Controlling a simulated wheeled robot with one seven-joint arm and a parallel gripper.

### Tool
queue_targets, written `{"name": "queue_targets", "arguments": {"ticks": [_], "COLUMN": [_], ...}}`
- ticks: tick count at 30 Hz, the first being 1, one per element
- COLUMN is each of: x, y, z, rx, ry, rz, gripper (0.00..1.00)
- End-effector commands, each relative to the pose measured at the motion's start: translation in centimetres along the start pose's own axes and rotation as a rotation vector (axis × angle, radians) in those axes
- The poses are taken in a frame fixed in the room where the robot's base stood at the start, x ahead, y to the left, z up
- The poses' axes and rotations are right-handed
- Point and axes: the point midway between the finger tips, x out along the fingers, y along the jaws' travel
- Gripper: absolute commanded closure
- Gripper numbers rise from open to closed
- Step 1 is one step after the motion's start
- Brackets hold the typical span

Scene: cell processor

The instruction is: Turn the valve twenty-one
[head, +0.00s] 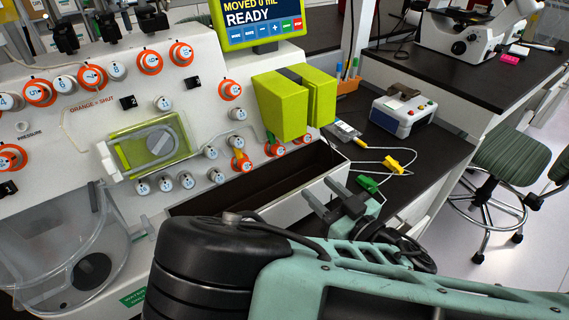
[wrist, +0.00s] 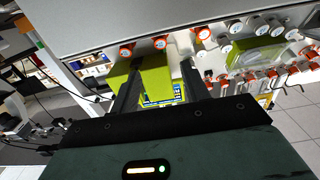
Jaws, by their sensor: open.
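The white panel (head: 75,120) of the cell processor carries several numbered valve knobs, some with orange rings and some plain grey. I cannot make out which is number twenty-one. Orange valves also show in the wrist view, at the left (wrist: 126,50), middle (wrist: 160,43) and right (wrist: 203,33). My gripper (head: 328,196) is open and empty, in front of the panel and right of these valves. It touches no valve.
An open dark trough (head: 270,190) lies below the valves. The lime-green blocks jut out above it. Yellow and green clips (head: 368,183) on tubing lie on the dark bench right of my gripper. A screen (head: 258,20) reads READY.

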Motion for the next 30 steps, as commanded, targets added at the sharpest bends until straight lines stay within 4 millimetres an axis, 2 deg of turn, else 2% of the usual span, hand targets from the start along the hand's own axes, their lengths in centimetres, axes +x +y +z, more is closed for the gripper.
{"name": "queue_targets", "arguments": {"ticks": [1,12,18,24,30], "x": [1.3,9.0,12.2,13.7,13.9], "y": [-0.1,-0.1,0.0,0.0,0.0], "z": [0.2,-0.3,-0.2,-0.1,-0.1], "rx": [0.002,0.000,0.000,0.000,0.001], "ry": [0.006,0.001,0.001,0.000,0.000], "rz": [-0.004,-0.004,-0.002,0.000,0.000], "gripper": [0.54,0.54,0.54,0.54,0.54]}}
